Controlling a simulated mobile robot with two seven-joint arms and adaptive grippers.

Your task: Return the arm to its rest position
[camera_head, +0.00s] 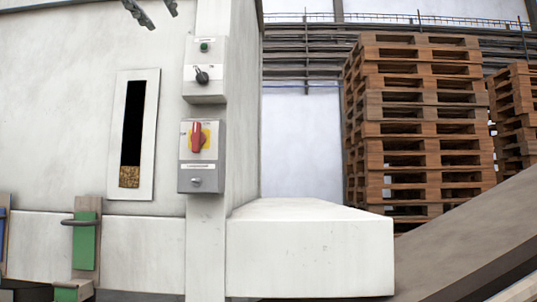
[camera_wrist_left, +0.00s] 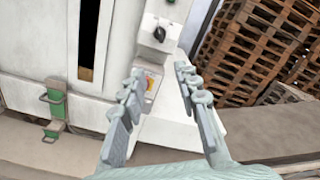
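My left gripper (camera_head: 151,10) shows only as fingertips at the top left edge of the head view, in front of the white machine panel (camera_head: 60,100). In the left wrist view the left gripper (camera_wrist_left: 156,82) is open, its two fingers wide apart with nothing between them. Beyond the fingers are the panel's control boxes. The upper box (camera_head: 204,84) has a green button and a black selector knob. The lower box (camera_head: 187,172) carries a red rotary switch (camera_head: 197,137) on a yellow plate. In the wrist view a finger partly hides this switch. My right gripper is in neither view.
A narrow sight window (camera_head: 131,178) with pellets at its bottom is left of the boxes. Green clamps with handles (camera_head: 86,240) stand at lower left. A white ledge (camera_head: 310,250) juts out at lower middle. Stacked wooden pallets (camera_head: 415,130) stand at right, behind a sloping grey-brown beam (camera_head: 470,240).

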